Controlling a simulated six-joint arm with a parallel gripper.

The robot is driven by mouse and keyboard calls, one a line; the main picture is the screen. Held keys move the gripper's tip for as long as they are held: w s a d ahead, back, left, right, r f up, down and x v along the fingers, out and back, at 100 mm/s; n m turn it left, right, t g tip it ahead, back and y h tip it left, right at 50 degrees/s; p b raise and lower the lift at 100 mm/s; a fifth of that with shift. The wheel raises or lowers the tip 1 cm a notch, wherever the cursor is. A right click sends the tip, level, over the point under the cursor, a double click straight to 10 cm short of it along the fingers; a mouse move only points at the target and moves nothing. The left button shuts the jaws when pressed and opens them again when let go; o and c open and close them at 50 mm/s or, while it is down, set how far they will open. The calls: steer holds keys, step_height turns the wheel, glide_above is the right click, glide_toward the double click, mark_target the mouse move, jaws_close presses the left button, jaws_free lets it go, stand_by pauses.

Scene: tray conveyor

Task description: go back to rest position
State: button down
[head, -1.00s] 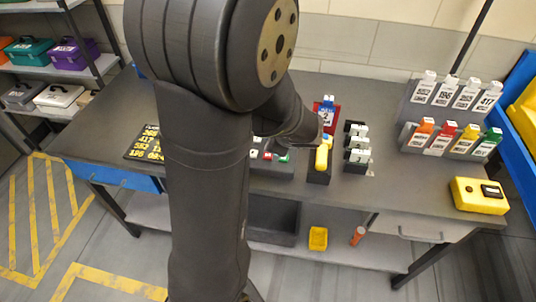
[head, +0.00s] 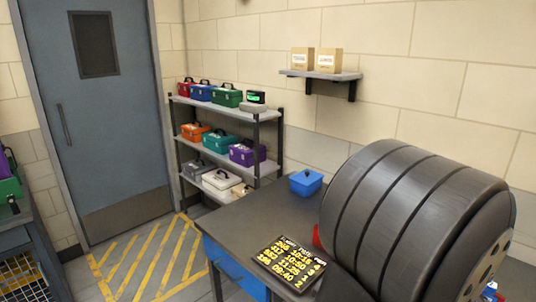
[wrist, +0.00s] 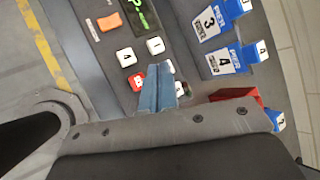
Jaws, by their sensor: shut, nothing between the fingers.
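My gripper (wrist: 157,88) shows in the wrist view with its two blue-grey fingers shut together and nothing between them. Its tips are over or near a dark panel with white number keys (wrist: 155,46), a red key and an orange button (wrist: 109,22). I cannot tell the height of the tips above the panel. The gripper does not show in the head view, where my large dark arm link fills the lower right and hides much of the bench.
The bench (head: 241,220) bears a blue box (head: 306,182) and a dark board with yellow figures (head: 289,262). A shelf rack (head: 256,140) with coloured cases stands behind, near a door (head: 100,130). Blue-and-white number tags (wrist: 218,60) and a red holder (wrist: 236,96) are right of the fingers.

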steer(key=shift+r, duration=0.6)
steer(key=shift+f, duration=0.1)
steer(key=shift+f, duration=2.8)
steer(key=shift+d+r, duration=0.1)
steer(key=w+d+r+n+g+h, duration=0.1)
steer(key=w+r+n+g, duration=0.3)
steer(key=r+n, duration=0.55)
steer(key=w+d+r+n+g+h, duration=0.1)
steer(key=w+r+n+g+h, duration=0.1)
steer(key=w+r+n, duration=0.65)
steer(key=s+d, duration=0.4)
steer(key=d, duration=0.5)
steer(key=s+d+f, duration=0.1)
steer(key=s+d, duration=0.4)
steer(key=d, duration=0.4)
steer(key=shift+f+n+g+y, duration=0.2)
steer(key=shift+n+g+y, duration=0.1)
